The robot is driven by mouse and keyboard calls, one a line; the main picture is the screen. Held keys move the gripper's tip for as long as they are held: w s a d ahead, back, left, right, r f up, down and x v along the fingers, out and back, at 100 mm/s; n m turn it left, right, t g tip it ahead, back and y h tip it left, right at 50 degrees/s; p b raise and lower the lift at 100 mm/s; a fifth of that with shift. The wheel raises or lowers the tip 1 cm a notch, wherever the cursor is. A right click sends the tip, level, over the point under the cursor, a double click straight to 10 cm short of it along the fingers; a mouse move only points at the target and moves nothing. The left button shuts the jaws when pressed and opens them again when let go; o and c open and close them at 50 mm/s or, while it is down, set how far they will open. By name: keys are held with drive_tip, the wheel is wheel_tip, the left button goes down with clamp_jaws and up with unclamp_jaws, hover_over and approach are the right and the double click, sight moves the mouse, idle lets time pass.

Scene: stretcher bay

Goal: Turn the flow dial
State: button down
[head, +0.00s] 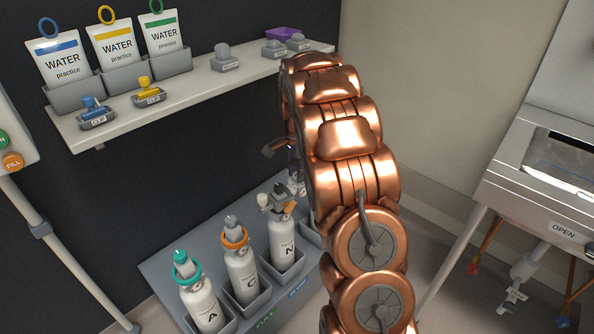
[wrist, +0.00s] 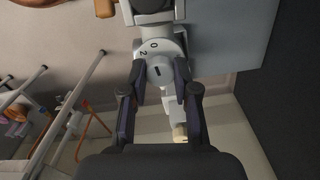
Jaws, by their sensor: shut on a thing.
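The flow dial (wrist: 160,71) is a grey round knob with a dark pointer line, in the middle of the wrist view. It sits on a white plate where the figures 0 and 2 show. My gripper (wrist: 160,82) has one dark finger on each side of the knob and is shut on it. The pointer line stands near upright in the picture, slightly tilted. In the head view my copper-coloured arm covers most of the gripper and the dial. White bottle N (head: 282,241) stands close to the arm's far end, with fittings at its top.
Bottles A (head: 203,305) and C (head: 241,274) stand beside N in a grey rack. A shelf (head: 205,88) with water bags and clips runs above. A stretcher (head: 545,165) marked OPEN is at the right. A pole (head: 60,250) stands at the left.

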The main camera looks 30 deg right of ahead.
idle(0.5)
drive_tip(key=c, duration=0.9)
unclamp_jaws()
drive_tip(key=shift+o, duration=0.2)
wheel_tip(320, 180, up, 12)
idle(0.3)
